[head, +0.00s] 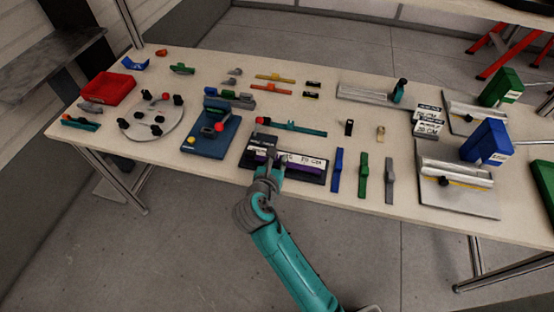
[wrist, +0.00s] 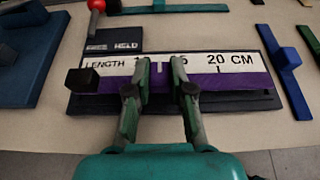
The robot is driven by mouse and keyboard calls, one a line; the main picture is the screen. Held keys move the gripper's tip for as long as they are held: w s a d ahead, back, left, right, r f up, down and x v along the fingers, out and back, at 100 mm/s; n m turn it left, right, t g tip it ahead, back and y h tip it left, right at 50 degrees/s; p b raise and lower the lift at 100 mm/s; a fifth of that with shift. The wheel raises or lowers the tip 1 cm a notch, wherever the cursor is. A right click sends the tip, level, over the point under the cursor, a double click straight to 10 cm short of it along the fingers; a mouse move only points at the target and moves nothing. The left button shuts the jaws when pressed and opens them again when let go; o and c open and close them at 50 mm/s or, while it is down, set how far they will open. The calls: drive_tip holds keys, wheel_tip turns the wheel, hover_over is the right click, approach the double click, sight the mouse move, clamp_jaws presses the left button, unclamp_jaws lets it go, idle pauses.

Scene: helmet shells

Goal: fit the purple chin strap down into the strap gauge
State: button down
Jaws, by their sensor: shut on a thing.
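The purple chin strap (wrist: 215,83) lies lengthwise along the lower edge of the white scale in the wrist view. It also shows in the head view (head: 303,170). The strap gauge is a dark plate (wrist: 110,106) with a white scale marked LENGTH and 20 CM, and a black block (wrist: 82,79) at its left end. My gripper (wrist: 162,66) is shut on the strap near its middle, over the gauge; it also shows in the head view (head: 268,165). The fingers hide part of the scale. I cannot tell whether the strap is fully seated or slightly above the plate.
A teal bar with a red knob (head: 260,121) lies behind the gauge. A blue fixture (head: 212,140) stands to its left. Blue (head: 337,172), green (head: 363,178) and grey (head: 389,180) straps lie to its right. Bare table shows between these things.

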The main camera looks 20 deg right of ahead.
drive_tip(key=shift+f, duration=0.65)
drive_tip(key=c, duration=0.9)
unclamp_jaws()
drive_tip(key=shift+c, duration=0.2)
drive_tip(key=v, duration=1.2)
